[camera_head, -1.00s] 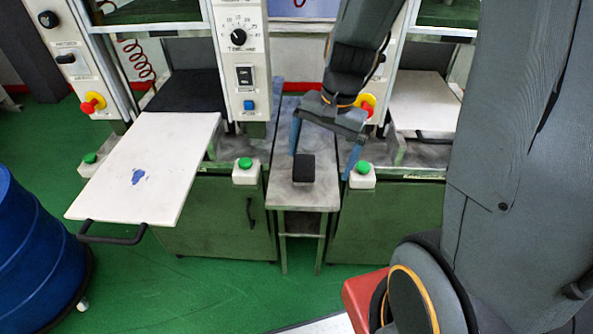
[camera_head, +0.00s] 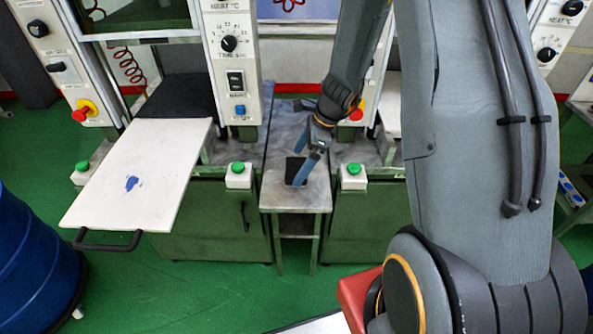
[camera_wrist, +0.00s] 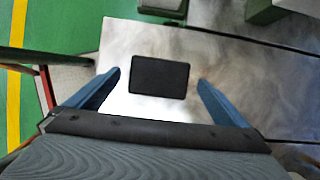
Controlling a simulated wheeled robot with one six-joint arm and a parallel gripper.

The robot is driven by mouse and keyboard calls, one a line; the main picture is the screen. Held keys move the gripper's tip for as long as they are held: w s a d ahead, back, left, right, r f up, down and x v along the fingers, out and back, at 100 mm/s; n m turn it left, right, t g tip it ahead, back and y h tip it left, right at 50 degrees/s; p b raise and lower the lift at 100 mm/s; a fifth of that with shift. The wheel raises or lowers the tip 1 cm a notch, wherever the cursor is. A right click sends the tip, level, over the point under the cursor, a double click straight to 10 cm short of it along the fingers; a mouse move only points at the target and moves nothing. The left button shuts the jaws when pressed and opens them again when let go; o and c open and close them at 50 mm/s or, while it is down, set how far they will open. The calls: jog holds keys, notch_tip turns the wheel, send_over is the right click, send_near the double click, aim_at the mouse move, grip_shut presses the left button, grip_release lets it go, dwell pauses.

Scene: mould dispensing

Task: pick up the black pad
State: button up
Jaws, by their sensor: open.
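The black pad (camera_head: 292,171) lies on the small metal table (camera_head: 286,198) between the two green machines. My gripper (camera_head: 304,168) is over the pad and partly covers it in the head view. In the wrist view, the black pad (camera_wrist: 160,76) shows whole, as a dark rectangle with rounded corners. The blue fingers of my gripper (camera_wrist: 160,80) are spread, one on each side of the pad, with gaps between finger and pad. I cannot tell how high the fingertips are above the table.
A white tray (camera_head: 160,150) with a blue blob (camera_head: 131,184) juts out of the left press. Green buttons (camera_head: 238,168) and (camera_head: 354,169) flank the small table. A blue drum (camera_head: 35,262) stands at the lower left.

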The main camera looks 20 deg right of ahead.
aim_at(296, 167)
jog(key=shift+p+x, duration=0.3)
jog(key=shift+x, duration=1.3)
jog(key=shift+c, duration=0.4)
jog(key=c, duration=1.2)
jog(key=shift+r, duration=0.15)
notch_tip(296, 167, up, 10)
jog(key=shift+s+f+b, duration=0.1)
jog(key=shift+f+b, duration=0.05)
jog(key=shift+b, duration=0.6)
